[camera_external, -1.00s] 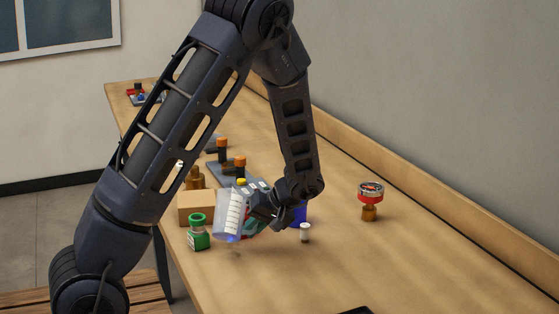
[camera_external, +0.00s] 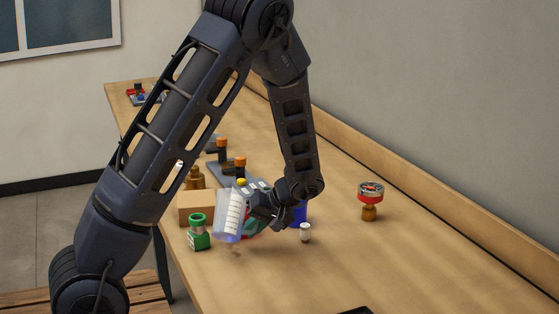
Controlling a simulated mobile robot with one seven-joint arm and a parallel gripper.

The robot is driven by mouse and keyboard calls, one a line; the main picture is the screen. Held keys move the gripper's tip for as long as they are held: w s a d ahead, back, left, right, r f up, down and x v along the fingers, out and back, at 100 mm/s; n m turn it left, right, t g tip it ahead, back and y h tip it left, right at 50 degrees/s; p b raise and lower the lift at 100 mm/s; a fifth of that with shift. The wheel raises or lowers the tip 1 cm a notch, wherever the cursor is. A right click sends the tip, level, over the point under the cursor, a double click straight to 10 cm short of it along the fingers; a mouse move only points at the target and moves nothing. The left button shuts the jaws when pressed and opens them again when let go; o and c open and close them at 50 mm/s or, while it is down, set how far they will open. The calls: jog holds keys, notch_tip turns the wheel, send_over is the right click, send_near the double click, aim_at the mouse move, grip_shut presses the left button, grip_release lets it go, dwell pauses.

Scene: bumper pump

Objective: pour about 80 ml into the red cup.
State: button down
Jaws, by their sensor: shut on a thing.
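My gripper (camera_external: 257,208) is shut on a clear container (camera_external: 228,216) with a white marked scale, and holds it above the table, slightly tilted. A pale bluish tint shows at the container's lower end; I cannot make out a liquid level. I cannot tell whether anything is flowing.
A green jar (camera_external: 198,232) stands left of the container, before a tan box (camera_external: 196,207). A blue object (camera_external: 300,214) is partly hidden behind my wrist. The front table is mostly clear.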

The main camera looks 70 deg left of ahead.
jog(key=shift+w+a+f, duration=0.1)
dwell(0.6)
jog(key=shift+w+a+f+t+y+p, duration=0.1)
jog(key=shift+t+y+p, duration=0.25)
jog(key=shift+y, duration=0.15)
jog(key=shift+w+a+r+n+t+y+p, duration=0.1)
jog(key=shift+a+r+n+t+y+p, duration=0.15)
jog(key=shift+n+t+y+p, duration=0.25)
jog(key=shift+d+f+y, duration=0.15)
jog(key=shift+f+y, duration=0.1)
jog(key=shift+y, duration=0.15)
jog(key=shift+d+f+n+y+p, duration=0.1)
jog(key=shift+f+n+y+p, duration=0.1)
jog(key=shift+n+y+p, duration=0.25)
jog(key=shift+s+d+r+n+t+y+p, duration=0.2)
jog(key=shift+n+t+y+p, duration=0.1)
jog(key=shift+y+p, duration=0.45)
jog(key=shift+s+d+r+n+t+y+p, duration=0.15)
jog(key=shift+r+n+t+y+p, duration=0.15)
jog(key=shift+y+p, duration=0.35)
jog(key=shift+s+d+r+n+t+y+p, duration=0.1)
jog(key=shift+d+n+t+y+p, duration=0.2)
jog(key=shift+y+p, duration=0.45)
